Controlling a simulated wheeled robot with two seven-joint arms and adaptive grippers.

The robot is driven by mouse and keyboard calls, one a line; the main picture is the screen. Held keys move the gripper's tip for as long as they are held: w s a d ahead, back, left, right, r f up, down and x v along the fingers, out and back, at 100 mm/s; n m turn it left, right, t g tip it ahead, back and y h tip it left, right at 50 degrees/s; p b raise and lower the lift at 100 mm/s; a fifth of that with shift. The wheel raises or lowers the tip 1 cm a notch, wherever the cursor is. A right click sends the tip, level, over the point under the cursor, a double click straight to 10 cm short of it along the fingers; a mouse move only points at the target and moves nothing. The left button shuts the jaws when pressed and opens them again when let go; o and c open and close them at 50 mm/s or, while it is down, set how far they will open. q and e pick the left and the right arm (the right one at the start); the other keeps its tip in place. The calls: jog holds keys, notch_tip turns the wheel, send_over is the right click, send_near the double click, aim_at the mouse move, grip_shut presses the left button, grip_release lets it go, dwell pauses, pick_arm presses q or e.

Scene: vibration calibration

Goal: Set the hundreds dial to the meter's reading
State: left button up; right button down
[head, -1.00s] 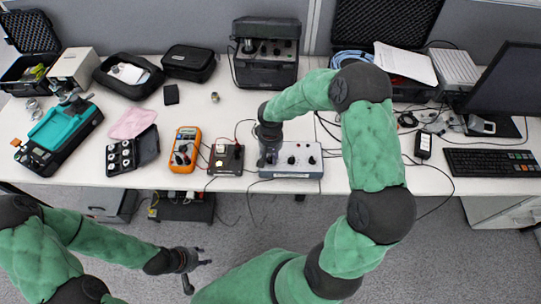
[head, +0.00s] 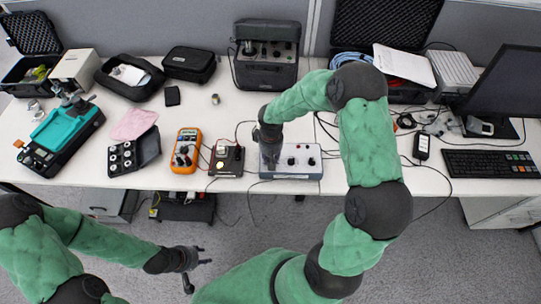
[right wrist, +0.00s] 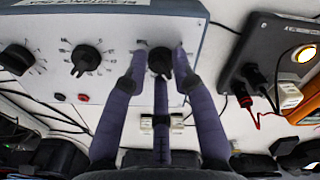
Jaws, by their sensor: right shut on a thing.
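The grey-white dial box (head: 308,172) stands at the table's front edge, with several black knobs. In the right wrist view, its face (right wrist: 115,25) shows three of them: one at left (right wrist: 17,58), one in the middle (right wrist: 86,60) and one at right (right wrist: 160,62). My right gripper (right wrist: 160,66) is shut on the right-hand knob there, the box's leftmost in the head view. The scale marks are too small to read. The orange multimeter (head: 185,150) lies to the left; its reading is not legible. My left gripper (head: 199,268) is open and empty, low in front of the table.
A black box (head: 228,158) with a lit lamp stands between multimeter and dial box; its lamp (right wrist: 305,54) also shows in the right wrist view. Cables run around both boxes. A case of knobs (head: 133,153) lies further left. A keyboard (head: 492,163) and monitor stand at right.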

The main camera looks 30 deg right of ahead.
jog(key=shift+s+f+n, duration=0.15)
jog(key=shift+s+n, duration=0.15)
jog(key=shift+n, duration=0.5)
jog(key=shift+p, duration=0.3)
jog(key=c, duration=1)
grip_release()
jog(key=shift+w, duration=0.15)
jog(key=shift+r, duration=0.3)
notch_tip(320, 180, up, 12)
jog(key=shift+f, duration=0.25)
